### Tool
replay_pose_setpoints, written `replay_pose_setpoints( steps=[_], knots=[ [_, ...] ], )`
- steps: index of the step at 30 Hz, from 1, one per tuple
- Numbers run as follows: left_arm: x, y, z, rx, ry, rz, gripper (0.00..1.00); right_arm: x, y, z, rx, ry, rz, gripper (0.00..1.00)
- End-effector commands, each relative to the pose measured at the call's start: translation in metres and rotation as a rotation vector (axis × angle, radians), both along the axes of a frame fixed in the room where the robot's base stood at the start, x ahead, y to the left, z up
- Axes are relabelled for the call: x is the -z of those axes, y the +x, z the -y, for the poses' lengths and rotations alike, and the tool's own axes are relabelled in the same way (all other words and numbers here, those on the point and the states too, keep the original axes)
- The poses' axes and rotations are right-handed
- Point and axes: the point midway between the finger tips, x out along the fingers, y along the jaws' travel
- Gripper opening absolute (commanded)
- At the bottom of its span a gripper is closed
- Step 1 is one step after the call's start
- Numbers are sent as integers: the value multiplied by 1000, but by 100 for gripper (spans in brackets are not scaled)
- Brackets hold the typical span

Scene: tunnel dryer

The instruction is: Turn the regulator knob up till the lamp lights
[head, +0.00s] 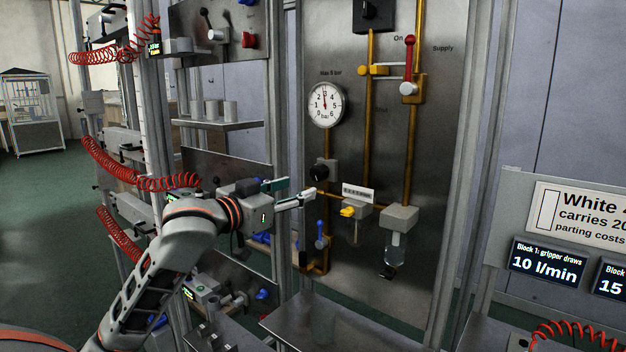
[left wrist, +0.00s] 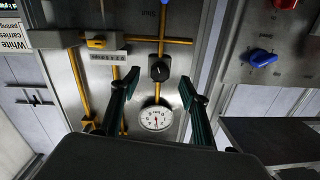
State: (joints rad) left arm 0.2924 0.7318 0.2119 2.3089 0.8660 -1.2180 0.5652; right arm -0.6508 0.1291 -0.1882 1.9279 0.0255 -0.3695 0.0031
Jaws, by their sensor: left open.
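The regulator knob (head: 319,172) is black and round and sits on the steel panel below the pressure gauge (head: 325,105). The gauge needle points about straight up, near the 3. My left gripper (head: 302,187) is open and empty, its fingers pointing at the panel just left of the knob. In the left wrist view the picture is upside down; the knob (left wrist: 159,71) shows between the two fingertips (left wrist: 159,79), apparently ahead of them and untouched. The gauge (left wrist: 156,118) shows below it. I cannot make out a lit lamp on the panel. My right gripper is not in view.
Brass pipes join a red-handled supply valve (head: 409,52), a box with a yellow knob (head: 348,211) and a glass bowl unit (head: 395,245) right of the knob. A blue-handled valve (head: 321,235) hangs below. A steel shelf (head: 335,325) juts out underneath.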

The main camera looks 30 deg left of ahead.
Motion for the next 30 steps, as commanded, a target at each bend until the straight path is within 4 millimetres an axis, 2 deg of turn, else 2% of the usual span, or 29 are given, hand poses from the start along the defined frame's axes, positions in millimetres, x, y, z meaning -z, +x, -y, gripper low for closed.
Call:
replay_pose_setpoints(
  steps=[1,4,8,18,24,30],
  knots=[
    [-12,0,-2,6,-14,17,45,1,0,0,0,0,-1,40],
    [-21,2,-2,13,-30,30,45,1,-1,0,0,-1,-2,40],
    [-22,15,-2,14,-33,30,45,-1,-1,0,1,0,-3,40],
    [-21,64,1,13,-31,29,45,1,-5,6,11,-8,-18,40],
    [-20,76,3,14,-28,28,45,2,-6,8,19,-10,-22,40],
    [-20,77,3,14,-27,28,45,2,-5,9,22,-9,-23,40]
  ],
)
